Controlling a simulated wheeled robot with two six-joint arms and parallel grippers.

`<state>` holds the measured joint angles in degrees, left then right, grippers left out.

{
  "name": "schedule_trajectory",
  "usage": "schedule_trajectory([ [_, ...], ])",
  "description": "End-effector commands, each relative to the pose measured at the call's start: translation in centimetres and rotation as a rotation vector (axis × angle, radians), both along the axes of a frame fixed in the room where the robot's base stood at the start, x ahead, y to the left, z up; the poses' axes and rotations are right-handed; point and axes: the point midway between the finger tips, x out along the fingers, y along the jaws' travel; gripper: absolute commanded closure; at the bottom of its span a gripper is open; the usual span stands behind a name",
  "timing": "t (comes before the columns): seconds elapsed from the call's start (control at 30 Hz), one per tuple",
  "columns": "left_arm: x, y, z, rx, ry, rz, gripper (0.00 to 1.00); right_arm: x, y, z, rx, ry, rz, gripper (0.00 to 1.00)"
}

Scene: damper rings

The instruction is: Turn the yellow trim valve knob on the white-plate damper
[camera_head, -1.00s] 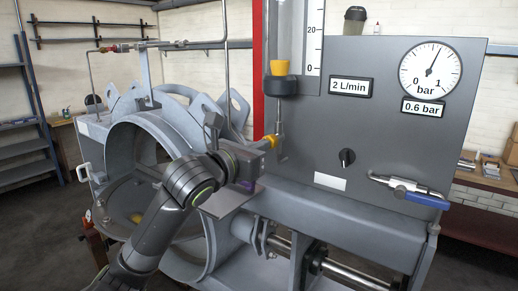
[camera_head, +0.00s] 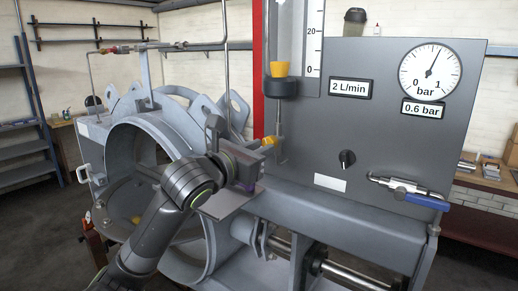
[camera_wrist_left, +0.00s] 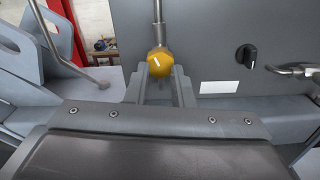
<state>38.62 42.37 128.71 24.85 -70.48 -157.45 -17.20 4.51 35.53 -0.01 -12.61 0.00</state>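The yellow trim valve knob (camera_head: 268,141) is on a thin vertical pipe left of the grey panel. In the head view my left gripper (camera_head: 262,151) is at the knob and partly hides it. In the left wrist view the knob (camera_wrist_left: 160,62) is at the tips of the two grey fingers (camera_wrist_left: 160,76), centred between them. The fingers are apart by about the knob's width; I cannot tell whether they press on it. A small white plate (camera_head: 330,183) is low on the panel. My right gripper is not in view.
The grey panel (camera_head: 400,130) carries a gauge (camera_head: 431,71) near 0.6 bar, a 2 L/min label (camera_head: 350,88), a black knob (camera_head: 347,158) and a blue-handled valve (camera_head: 427,199). Above the knob stands a flow tube with a yellow float (camera_head: 279,69). A large grey ring housing (camera_head: 128,128) is at left.

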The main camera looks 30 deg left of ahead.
Motion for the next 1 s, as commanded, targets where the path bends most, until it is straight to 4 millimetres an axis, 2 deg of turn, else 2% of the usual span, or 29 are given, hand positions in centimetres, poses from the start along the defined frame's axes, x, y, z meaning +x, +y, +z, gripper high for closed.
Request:
schedule_trajectory([
  [0.4, -1.6, 0.3, 0.0, 0.001, 0.001, 0.001, 0.78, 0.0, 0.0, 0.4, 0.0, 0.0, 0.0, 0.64],
  [0.77, -1.8, 0.3, 0.0, 0.0, 0.001, 0.0, 0.78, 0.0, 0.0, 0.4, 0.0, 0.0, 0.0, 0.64],
  [1.0, -3.7, 0.6, 0.1, 0.005, 0.0, 0.003, 0.78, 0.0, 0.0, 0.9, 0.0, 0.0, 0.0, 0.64],
])
